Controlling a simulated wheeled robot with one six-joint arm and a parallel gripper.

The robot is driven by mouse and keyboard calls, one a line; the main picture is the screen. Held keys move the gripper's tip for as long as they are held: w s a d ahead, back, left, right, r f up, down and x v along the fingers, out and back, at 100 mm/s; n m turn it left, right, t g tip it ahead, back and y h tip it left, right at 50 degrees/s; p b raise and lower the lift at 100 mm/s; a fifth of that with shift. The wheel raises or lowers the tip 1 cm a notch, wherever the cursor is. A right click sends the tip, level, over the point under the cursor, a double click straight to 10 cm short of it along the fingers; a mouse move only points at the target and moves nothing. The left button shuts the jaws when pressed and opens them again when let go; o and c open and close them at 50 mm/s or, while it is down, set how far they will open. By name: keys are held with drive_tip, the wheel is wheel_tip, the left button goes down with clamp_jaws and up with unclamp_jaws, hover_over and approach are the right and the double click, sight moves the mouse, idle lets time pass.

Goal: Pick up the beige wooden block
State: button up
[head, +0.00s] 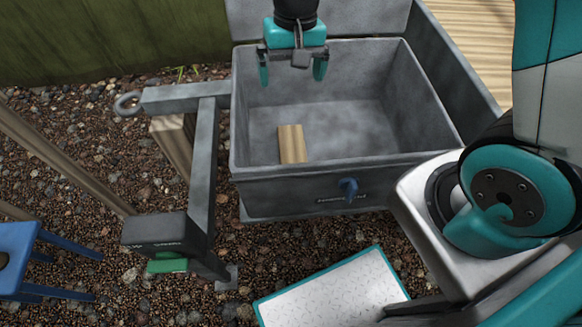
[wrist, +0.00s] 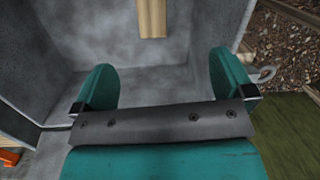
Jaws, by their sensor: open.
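The beige wooden block (head: 292,144) lies inside the grey box (head: 345,180), on its floor near the front left wall in the head view. In the wrist view the block (wrist: 152,18) shows at the top middle, cut off by the picture's edge. My gripper (head: 292,80) is over the back part of the box, pointing down, its teal fingers spread with nothing between them. In the wrist view the fingers (wrist: 162,75) are apart, and the block is beyond them and not touching.
The box's walls surround the block. A grey post frame (head: 203,150) with a ring stands left of the box. A blue stool (head: 18,258) is at the lower left. The box floor right of the block is clear.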

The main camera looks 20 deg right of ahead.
drive_tip(key=m+b, duration=0.2)
approach(292, 143)
drive_tip(key=shift+h, duration=0.4)
drive_tip(key=f, duration=0.5)
drive_tip(key=shift+s+a+f+b, duration=0.2)
drive_tip(key=shift+s+f+b, duration=0.15)
drive_tip(key=shift+s+f, duration=0.05)
drive_tip(key=shift+s+a+f, duration=0.1)
drive_tip(key=shift+a+f, duration=0.1)
drive_tip(key=shift+f, duration=1.3)
drive_tip(key=shift+a+f, duration=0.15)
drive_tip(key=shift+f, duration=1.3)
drive_tip(key=c, duration=1.1)
drive_tip(key=shift+r, duration=0.1)
drive_tip(key=shift+c, duration=0.2)
